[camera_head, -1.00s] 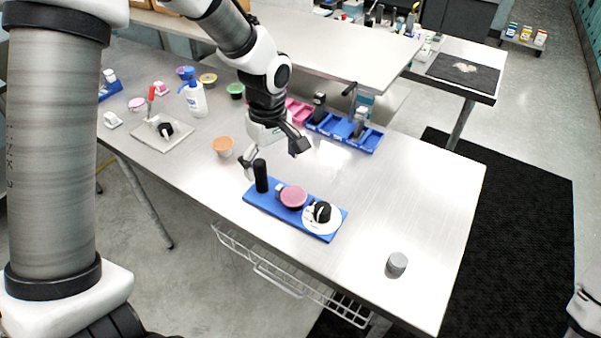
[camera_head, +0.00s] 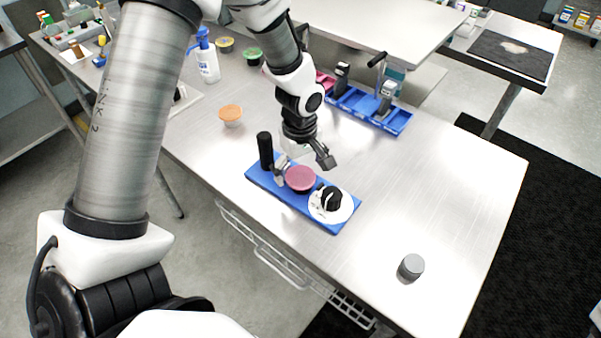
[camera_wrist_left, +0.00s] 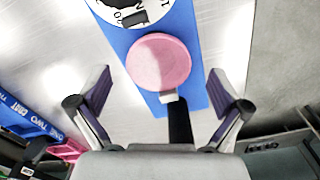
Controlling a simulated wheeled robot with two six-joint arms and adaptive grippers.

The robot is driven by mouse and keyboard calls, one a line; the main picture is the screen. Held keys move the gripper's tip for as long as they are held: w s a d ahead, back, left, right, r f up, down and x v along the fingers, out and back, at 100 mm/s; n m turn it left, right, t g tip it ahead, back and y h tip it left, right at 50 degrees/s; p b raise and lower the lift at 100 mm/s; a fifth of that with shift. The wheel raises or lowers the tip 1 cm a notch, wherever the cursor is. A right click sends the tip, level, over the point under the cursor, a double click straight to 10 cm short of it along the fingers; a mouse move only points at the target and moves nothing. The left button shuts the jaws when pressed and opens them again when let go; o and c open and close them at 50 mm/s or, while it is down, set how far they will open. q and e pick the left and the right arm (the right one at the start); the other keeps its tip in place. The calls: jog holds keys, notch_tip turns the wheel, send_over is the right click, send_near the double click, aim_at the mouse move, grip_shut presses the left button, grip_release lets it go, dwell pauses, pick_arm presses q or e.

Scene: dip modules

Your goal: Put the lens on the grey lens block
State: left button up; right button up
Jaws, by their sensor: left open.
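A pink round disc (camera_head: 300,179), which may be the lens, sits on a blue board (camera_head: 257,178) on the metal table. It also shows in the left wrist view (camera_wrist_left: 159,61). My left gripper (camera_head: 303,163) is open, with its fingers spread to either side of the disc and nothing held. In the left wrist view the left gripper (camera_wrist_left: 160,85) has clear gaps between both fingers and the disc. A short grey cylinder (camera_head: 411,267), possibly the grey lens block, stands alone near the front right table edge. My right gripper is out of view.
The blue board also carries an upright black cylinder (camera_head: 265,151) and a white dial with a black knob (camera_head: 331,199). An orange-topped cup (camera_head: 231,115) stands behind left. Blue bins (camera_head: 366,106) lie farther back. The table between board and grey cylinder is clear.

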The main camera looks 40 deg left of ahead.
pick_arm(q)
jog(key=shift+f, duration=0.25)
jog(key=shift+w, duration=0.1)
jog(key=shift+c, duration=0.7)
jog(key=c, duration=1)
jog(key=shift+o, duration=0.2)
jog(key=shift+r, duration=0.1)
